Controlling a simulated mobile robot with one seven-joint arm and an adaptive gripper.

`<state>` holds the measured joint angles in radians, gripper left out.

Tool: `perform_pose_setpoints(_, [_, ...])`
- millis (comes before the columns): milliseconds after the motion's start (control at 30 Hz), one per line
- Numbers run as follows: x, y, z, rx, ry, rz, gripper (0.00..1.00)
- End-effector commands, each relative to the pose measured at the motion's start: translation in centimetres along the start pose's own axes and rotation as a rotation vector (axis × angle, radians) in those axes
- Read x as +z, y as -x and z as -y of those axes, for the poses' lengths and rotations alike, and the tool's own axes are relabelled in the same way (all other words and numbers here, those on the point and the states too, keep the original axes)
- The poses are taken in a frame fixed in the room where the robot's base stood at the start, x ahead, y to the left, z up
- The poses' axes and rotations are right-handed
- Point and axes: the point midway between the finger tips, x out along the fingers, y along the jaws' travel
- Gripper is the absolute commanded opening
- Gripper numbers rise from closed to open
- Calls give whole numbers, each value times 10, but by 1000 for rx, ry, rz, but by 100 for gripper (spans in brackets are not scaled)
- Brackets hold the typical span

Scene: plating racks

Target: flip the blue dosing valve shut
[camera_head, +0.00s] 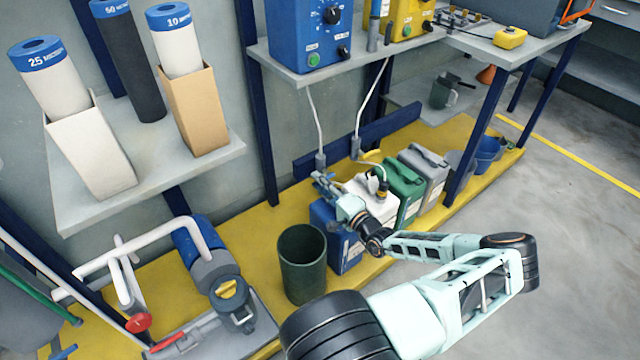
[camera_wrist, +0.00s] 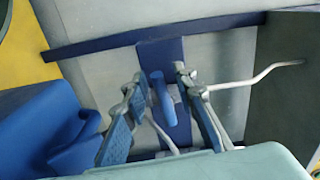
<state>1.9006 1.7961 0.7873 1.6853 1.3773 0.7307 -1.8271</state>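The blue dosing valve shows in the wrist view as a blue lever (camera_wrist: 161,98) between my two fingers. In the head view, my gripper (camera_head: 323,181) is above the blue canister (camera_head: 346,250), just under the grey end of a white tube (camera_head: 320,159). The fingers hide most of the valve there, so I cannot make out its lever. In the wrist view, my gripper (camera_wrist: 155,88) is open, with one finger on each side of the lever. Narrow gaps seem to show, but I cannot tell whether either finger touches it.
White, green and grey canisters (camera_head: 405,180) stand right of the blue one on the yellow platform (camera_head: 262,222). A dark green bin (camera_head: 302,265) stands close on the left. A shelf (camera_head: 350,58) with a blue dosing unit (camera_head: 303,30) is above. A second tube (camera_head: 357,125) hangs nearby.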

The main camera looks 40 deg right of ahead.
Motion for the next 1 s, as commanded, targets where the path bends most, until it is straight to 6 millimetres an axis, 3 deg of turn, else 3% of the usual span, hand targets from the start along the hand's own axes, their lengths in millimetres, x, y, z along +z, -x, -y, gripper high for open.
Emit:
perform_pose_setpoints(200, [0,0,0,0,0,0,0])
perform_pose_setpoints(1000, [-1,0,5,-1,-110,-2,0])
